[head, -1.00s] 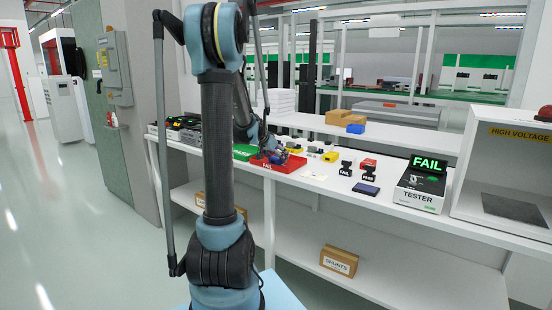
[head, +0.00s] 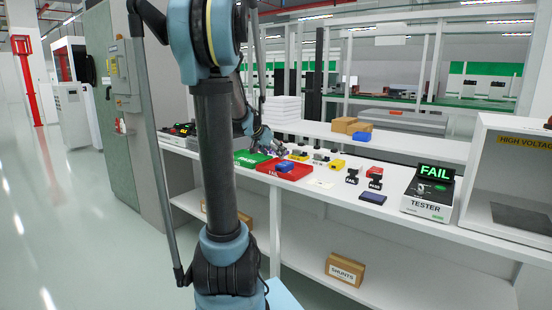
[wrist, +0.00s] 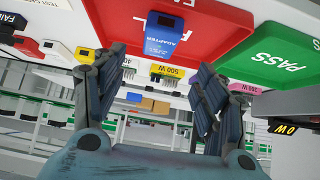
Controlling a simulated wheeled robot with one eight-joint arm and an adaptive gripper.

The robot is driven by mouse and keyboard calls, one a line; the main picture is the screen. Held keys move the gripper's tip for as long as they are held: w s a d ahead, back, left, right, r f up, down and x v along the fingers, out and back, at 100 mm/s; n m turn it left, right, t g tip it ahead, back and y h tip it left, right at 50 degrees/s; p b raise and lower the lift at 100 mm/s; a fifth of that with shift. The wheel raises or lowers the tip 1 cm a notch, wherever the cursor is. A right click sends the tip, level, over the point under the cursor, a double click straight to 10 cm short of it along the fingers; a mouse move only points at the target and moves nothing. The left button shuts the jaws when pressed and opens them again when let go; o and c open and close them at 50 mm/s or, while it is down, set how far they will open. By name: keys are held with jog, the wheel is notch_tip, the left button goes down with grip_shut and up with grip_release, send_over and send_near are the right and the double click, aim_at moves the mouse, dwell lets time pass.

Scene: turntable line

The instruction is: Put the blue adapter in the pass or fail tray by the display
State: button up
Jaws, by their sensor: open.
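The blue adapter (head: 285,167) lies in the red FAIL tray (head: 301,174). In the wrist view the adapter (wrist: 165,36), with its label showing, is in the red tray (wrist: 108,42). The green PASS tray (head: 247,160) is beside the red one, and it shows in the wrist view too (wrist: 283,60). My gripper (wrist: 157,88) is open and empty, with its fingers apart and clear of the adapter. In the head view my gripper (head: 265,140) is behind and above the trays, partly hidden by my arm. The tester display (head: 436,172) reads FAIL in green.
Black FAIL and PASS stands (head: 352,176) and a dark blue flat pad (head: 373,198) are on the bench left of the tester (head: 427,199). Several yellow and dark parts sit behind the red tray. A high-voltage cabinet (head: 520,141) bounds the right end.

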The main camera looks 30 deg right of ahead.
jog(key=s+a+n+y, duration=0.25)
jog(key=s+a, duration=0.25)
jog(key=a, duration=0.6)
jog(key=s+a+f+n+y, duration=0.2)
jog(key=s+a+f, duration=0.3)
jog(key=s+a, duration=0.3)
jog(key=s+a+f+n+y, duration=0.2)
jog(key=s+a+f+n, duration=0.3)
jog(key=a, duration=0.5)
jog(key=s+a+f+n+g+y, duration=0.1)
jog(key=s+a+f+n, duration=0.3)
jog(key=s+a, duration=0.5)
jog(key=shift+s+a+f+y, duration=0.3)
jog(key=shift+s+f+y, duration=0.15)
jog(key=shift+s+f, duration=0.45)
jog(key=shift+w, duration=0.15)
